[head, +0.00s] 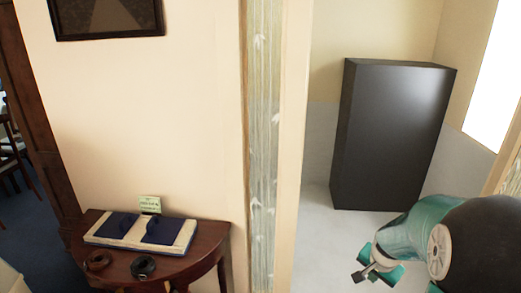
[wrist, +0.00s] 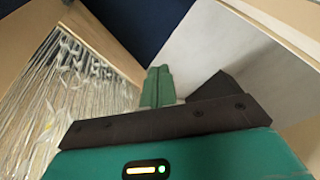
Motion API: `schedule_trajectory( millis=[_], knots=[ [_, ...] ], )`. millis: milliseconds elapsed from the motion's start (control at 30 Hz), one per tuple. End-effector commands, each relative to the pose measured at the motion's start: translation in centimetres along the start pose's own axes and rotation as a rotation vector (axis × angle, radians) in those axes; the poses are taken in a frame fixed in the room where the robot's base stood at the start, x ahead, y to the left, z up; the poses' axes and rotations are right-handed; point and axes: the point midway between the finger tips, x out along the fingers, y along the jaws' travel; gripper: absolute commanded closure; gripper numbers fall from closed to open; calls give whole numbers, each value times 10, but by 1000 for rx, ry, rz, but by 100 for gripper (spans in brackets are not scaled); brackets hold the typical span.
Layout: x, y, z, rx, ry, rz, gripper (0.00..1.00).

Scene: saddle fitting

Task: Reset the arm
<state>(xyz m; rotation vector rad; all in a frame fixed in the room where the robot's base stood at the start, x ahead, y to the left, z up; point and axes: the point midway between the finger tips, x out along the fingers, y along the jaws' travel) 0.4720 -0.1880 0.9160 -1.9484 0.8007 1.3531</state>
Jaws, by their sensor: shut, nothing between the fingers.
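My gripper (head: 368,270) is at the lower right of the head view, on my green and black arm. It is well to the right of the half-round table and touches nothing that I can see. In the wrist view its green fingers (wrist: 158,87) are together, with nothing between them. On the table, a pale board (head: 103,236) carries two dark blue pads. A brown ring-shaped piece (head: 98,262) and a black one (head: 143,267) lie in front of it.
The dark wooden half-round table (head: 205,238) stands against the wall at the left. A small green sign (head: 150,204) stands behind the board. A tall black cabinet (head: 388,135) stands beyond the doorway. A patterned strip (head: 263,150) runs along the wall's end. Pale floor is clear before the cabinet.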

Motion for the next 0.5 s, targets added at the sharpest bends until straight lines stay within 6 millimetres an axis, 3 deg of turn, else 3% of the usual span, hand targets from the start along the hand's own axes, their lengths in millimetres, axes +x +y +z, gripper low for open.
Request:
schedule_trajectory(
  millis=[33, 200, 500],
  knots=[
    [-23, -10, 7, -47, 9, -21, 100],
    [-85, -30, 38, -208, 20, -70, 100],
    [-179, -38, 105, -496, 53, -143, 100]
  ],
)
